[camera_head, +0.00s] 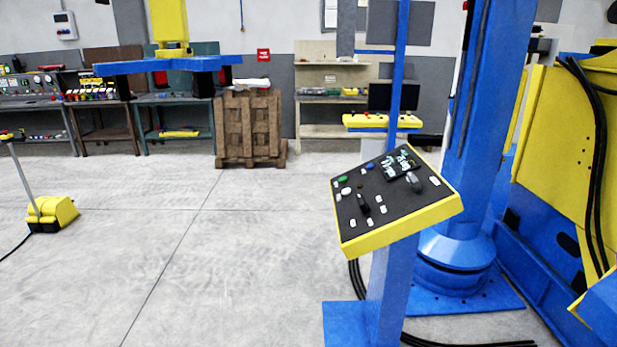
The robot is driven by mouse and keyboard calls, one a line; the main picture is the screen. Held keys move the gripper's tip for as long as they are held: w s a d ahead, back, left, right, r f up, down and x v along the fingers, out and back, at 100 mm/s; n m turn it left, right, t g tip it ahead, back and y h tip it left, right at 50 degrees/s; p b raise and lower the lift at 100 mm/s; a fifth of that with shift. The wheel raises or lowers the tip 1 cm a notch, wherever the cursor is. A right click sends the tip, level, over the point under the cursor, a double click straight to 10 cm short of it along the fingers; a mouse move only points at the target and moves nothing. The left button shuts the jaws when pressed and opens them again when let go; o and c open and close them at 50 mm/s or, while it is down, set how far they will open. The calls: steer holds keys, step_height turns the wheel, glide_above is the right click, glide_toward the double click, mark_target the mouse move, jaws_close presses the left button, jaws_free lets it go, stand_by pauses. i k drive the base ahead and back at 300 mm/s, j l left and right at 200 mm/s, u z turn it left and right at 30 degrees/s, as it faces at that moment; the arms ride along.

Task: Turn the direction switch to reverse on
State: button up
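A control panel (385,218) with a black face and yellow sides stands tilted on a blue post at centre right. A black rotary switch (363,204) sits at its lower left, with small white labels around it. A larger dark grey knob (413,182) sits at the upper right, below a dark display (393,163). Green, white and blue buttons (343,178) line the upper left edge. The labels are too small to read, so I cannot tell which knob is the direction switch or its setting. My gripper is not in view.
A blue column (478,150) and the large yellow positioner body (565,150) stand right of the panel. Black cables lie at the post's foot. A yellow foot pedal (52,214) is on the floor at left. Workbenches and a wooden pallet stack (248,128) stand behind.

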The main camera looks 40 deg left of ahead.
mark_target(415, 186)
steer(key=i+u, duration=0.1)
steer(key=u, duration=1.15)
